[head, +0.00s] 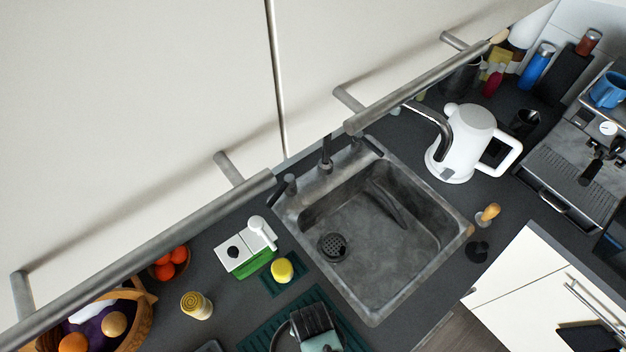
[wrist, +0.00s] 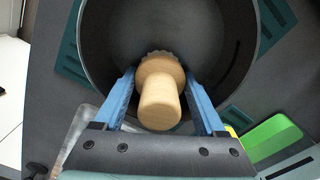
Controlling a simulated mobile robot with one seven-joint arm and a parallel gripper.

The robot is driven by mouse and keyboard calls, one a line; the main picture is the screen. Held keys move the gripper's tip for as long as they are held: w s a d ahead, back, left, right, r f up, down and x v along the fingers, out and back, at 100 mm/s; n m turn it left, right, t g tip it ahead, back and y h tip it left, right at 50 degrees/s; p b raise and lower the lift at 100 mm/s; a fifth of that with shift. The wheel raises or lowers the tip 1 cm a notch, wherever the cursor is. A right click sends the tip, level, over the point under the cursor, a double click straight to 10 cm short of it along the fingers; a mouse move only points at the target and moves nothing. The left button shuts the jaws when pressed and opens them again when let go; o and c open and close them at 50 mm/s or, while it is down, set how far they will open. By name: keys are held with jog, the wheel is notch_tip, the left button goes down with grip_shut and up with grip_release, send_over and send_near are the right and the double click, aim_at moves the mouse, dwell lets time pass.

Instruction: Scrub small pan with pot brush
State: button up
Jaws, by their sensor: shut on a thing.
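The pot brush (wrist: 158,100) has a pale wooden knob handle, and its bristles show as a ragged edge beyond it in the wrist view. My gripper (wrist: 158,76) has its blue fingers closed on the sides of the brush. The small pan (wrist: 215,50) is dark and round and lies beneath the brush, which overlaps its near interior. Whether the bristles touch the pan cannot be told. In the head view my gripper (head: 315,322) is at the bottom edge and covers most of the pan (head: 281,338); the brush is hidden there.
The pan is on a dark green mat (head: 258,339). The empty metal sink (head: 385,245) is behind it to the right. A kettle (head: 465,145) stands beyond the sink.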

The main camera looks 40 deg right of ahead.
jog(key=shift+s, duration=0.1)
jog(key=a, duration=0.1)
jog(key=s+a+p, duration=0.1)
jog(key=a, duration=0.1)
jog(key=shift+s+a+p, duration=0.1)
jog(key=shift+s+p, duration=0.05)
jog(key=shift+p, duration=0.15)
jog(key=shift+a, duration=0.15)
jog(key=shift+s+a+p, duration=0.35)
jog(key=shift+a, duration=0.5)
jog(key=shift+s+a+p, duration=0.3)
jog(key=shift+a, duration=0.5)
jog(key=shift+w+r, duration=0.1)
jog(key=shift+r, duration=0.1)
jog(key=shift+r, duration=0.6)
jog(key=shift+r, duration=0.1)
